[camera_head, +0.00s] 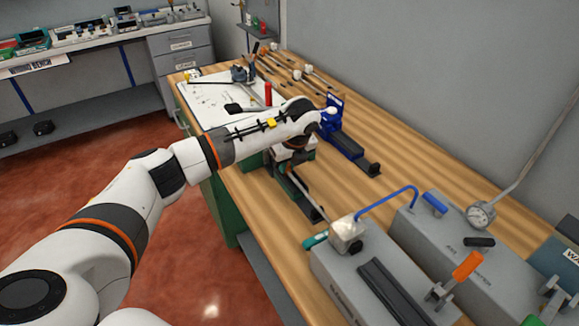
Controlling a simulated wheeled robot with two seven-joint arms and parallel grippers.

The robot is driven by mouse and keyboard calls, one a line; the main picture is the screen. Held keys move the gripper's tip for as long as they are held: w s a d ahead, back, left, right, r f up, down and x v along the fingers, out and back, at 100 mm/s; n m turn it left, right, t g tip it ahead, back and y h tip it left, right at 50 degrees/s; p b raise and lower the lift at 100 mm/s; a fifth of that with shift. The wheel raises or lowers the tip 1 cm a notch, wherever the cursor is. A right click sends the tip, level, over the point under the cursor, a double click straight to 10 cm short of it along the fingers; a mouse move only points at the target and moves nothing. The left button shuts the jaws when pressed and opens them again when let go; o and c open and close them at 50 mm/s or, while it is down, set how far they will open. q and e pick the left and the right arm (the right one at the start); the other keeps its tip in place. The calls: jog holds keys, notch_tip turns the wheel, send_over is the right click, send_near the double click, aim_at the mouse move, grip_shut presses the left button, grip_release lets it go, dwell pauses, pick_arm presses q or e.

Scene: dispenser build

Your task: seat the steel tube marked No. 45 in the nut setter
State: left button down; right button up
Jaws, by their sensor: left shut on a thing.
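My left gripper (291,160) is at the end of the arm reaching in from the left, low over a green and black bench fixture (302,200). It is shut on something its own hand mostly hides. A thin pale rod (304,190) shows below the hand, slanting along the fixture's dark rail; I cannot tell whether it is the tube marked No. 45. No number is readable. A similar blue fixture (345,146) stands just behind to the right. I cannot tell which fixture is the nut setter. My right gripper is not in view.
A grey box (338,268) and a tester with a gauge (481,215) fill the bench's near right, joined by a blue hose (390,194). Several rods (310,76), a red cylinder (268,94) and a drawing sheet (212,102) lie farther back. Bare wood (410,150) is free right of the blue fixture.

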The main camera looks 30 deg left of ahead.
pick_arm(q)
jog(key=shift+a, duration=0.1)
jog(key=c, duration=1.2)
grip_release()
jog(key=shift+w+a, duration=0.1)
jog(key=shift+o, duration=0.3)
jog(key=shift+o, duration=1.2)
jog(key=shift+r+p, duration=1.95)
jog(key=shift+r, duration=1.6)
